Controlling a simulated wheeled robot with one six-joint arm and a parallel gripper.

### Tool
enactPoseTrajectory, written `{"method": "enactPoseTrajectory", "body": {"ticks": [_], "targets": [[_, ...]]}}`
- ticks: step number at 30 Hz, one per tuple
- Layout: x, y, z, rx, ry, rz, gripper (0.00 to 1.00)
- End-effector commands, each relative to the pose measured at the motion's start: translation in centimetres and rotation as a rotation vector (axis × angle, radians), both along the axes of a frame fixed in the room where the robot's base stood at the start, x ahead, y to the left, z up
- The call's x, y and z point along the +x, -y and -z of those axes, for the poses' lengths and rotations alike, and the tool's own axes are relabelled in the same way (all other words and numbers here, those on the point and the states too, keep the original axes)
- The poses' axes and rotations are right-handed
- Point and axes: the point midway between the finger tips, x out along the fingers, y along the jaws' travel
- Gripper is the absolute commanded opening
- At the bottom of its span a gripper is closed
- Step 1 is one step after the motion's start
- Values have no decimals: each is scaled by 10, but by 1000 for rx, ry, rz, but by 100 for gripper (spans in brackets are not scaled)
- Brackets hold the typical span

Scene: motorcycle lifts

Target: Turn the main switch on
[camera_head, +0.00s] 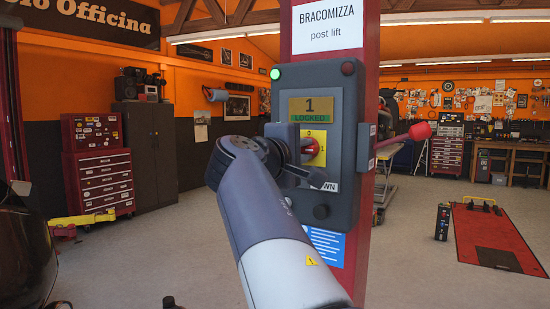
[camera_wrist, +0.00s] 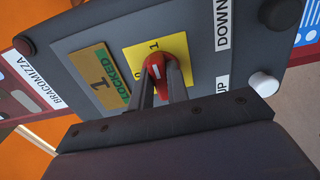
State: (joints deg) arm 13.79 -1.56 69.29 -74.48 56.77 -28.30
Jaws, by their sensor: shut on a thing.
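The main switch is a red knob (camera_head: 312,153) on a yellow plate (camera_head: 319,136) marked 0 at the top and 1 at the right, on the grey control box (camera_head: 345,215). My gripper (camera_head: 303,152) reaches it from the left. In the wrist view my gripper (camera_wrist: 161,68) has its two dark fingers shut on either side of the red knob (camera_wrist: 156,73). The white mark on the knob seems to face the 1, but the fingers partly cover it. The display (camera_head: 315,106) is lit and reads 1 LOCKED. The green lamp (camera_head: 275,74) glows; the red lamp (camera_head: 347,68) looks dark.
The box hangs on a dark red lift post (camera_head: 330,30). A white UP button (camera_wrist: 264,84) and a dark DOWN button (camera_wrist: 279,13) sit near the switch. A red-tipped lever (camera_head: 420,130) sticks out right of the post.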

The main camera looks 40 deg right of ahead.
Motion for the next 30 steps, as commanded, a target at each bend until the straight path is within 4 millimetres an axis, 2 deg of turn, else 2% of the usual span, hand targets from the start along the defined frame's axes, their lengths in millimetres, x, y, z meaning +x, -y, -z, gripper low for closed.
{"method": "enactPoseTrajectory", "body": {"ticks": [18, 19, 26, 30], "targets": [[0, 0, 1, 18, 37, 1, 0], [0, 0, 1, 18, 37, 1, 18], [0, 0, 1, 16, 37, 1, 37], [0, 0, 0, 16, 37, 0, 38]]}}
